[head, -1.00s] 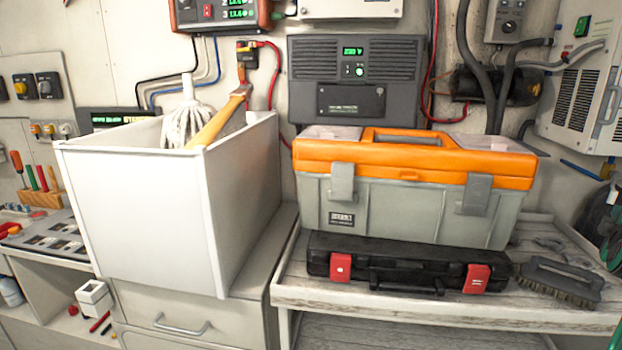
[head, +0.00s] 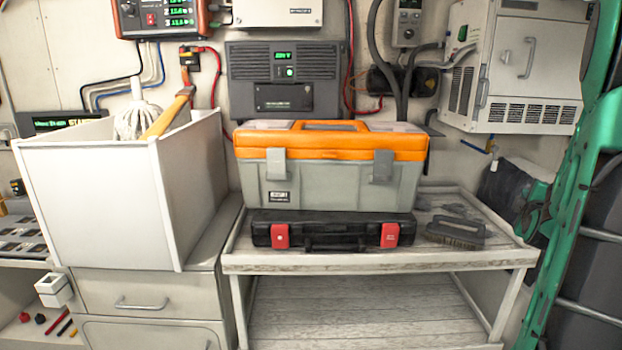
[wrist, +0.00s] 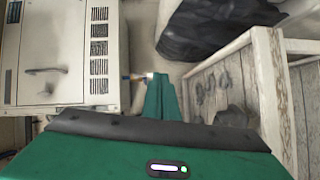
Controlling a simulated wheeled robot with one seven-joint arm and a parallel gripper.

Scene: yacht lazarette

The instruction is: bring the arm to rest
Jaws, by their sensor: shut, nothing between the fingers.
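My gripper (wrist: 162,98) shows in the wrist view as two green fingers close together, with nothing between them. It points toward the wall area between a white vented cabinet and the wooden bench. It touches nothing that I can see. My green arm stands along the right edge of the head view, where I cannot make out the fingertips clearly.
The white vented cabinet (head: 520,75) hangs on the wall at right. The wooden bench (head: 380,262) holds an orange and grey toolbox (head: 330,180), a black case (head: 333,232) and a brush (head: 455,235). A white bin (head: 90,200) stands at left.

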